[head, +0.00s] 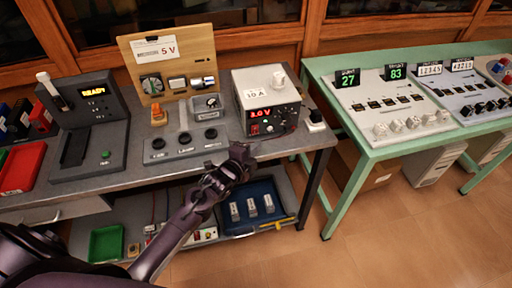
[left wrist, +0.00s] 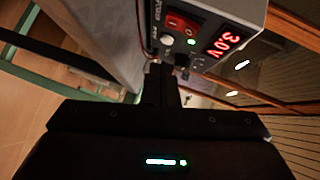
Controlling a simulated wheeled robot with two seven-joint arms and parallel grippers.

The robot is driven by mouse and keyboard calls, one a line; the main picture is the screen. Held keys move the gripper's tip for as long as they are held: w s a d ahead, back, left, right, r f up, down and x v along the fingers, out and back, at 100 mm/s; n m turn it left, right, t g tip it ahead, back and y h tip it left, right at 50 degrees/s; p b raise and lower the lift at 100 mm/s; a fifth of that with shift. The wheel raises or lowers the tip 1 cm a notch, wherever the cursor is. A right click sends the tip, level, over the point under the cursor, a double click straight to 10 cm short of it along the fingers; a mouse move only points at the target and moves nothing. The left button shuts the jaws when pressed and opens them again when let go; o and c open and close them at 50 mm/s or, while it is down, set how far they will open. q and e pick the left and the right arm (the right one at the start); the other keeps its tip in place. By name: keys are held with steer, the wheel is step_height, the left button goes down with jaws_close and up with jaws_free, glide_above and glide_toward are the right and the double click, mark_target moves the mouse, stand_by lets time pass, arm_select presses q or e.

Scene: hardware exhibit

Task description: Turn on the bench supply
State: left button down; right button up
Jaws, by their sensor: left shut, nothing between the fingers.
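The bench supply (head: 268,88) is a light grey box with a dark front at the right end of the grey bench. Its red display (head: 259,113) is lit and reads about 3.0 V; the display also shows in the left wrist view (left wrist: 228,39). The red power rocker switch (left wrist: 182,23) is beside a lit green lamp (left wrist: 191,42) and a pale round button (left wrist: 167,40). My left gripper (head: 247,150) is shut and empty, just in front of the supply. Its fingers (left wrist: 160,76) point at the lower front, close to a dark knob (left wrist: 182,61); contact cannot be told.
A wooden 5 V panel (head: 182,48) and a grey control box (head: 186,133) stand left of the supply. A dark unit reading READY (head: 91,110) is further left. A green table (head: 345,125) with control panels stands right, across a floor gap.

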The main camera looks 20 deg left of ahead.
arm_select(q)
steer(key=f+b+v, duration=0.1)
steer(key=v, duration=0.8)
steer(key=shift+a+f, duration=0.25)
steer(key=shift+f, duration=0.15)
arm_select(e)
steer(key=shift+w+f, duration=0.2)
steer(key=shift+f, duration=0.55)
arm_select(q)
steer(key=shift+s, duration=0.1)
steer(key=s+a+f+n+g+y, duration=0.15)
steer(key=s+f+n+g, duration=0.35)
steer(key=f, duration=0.9)
steer(key=s+a+f+n+g+y, duration=0.1)
steer(key=s+a+f+n, duration=0.15)
steer(key=s+f, duration=0.75)
steer(key=s+d+f+n+g, duration=0.2)
steer(key=s+f+n+g, duration=0.6)
steer(key=s+f, duration=1.3)
steer(key=s, duration=0.3)
steer(key=shift+s+d+y, duration=0.25)
steer(key=shift+d+y, duration=0.05)
steer(key=shift+y, duration=0.05)
arm_select(e)
steer(key=shift+w+a, duration=0.15)
steer(key=shift+a, duration=0.15)
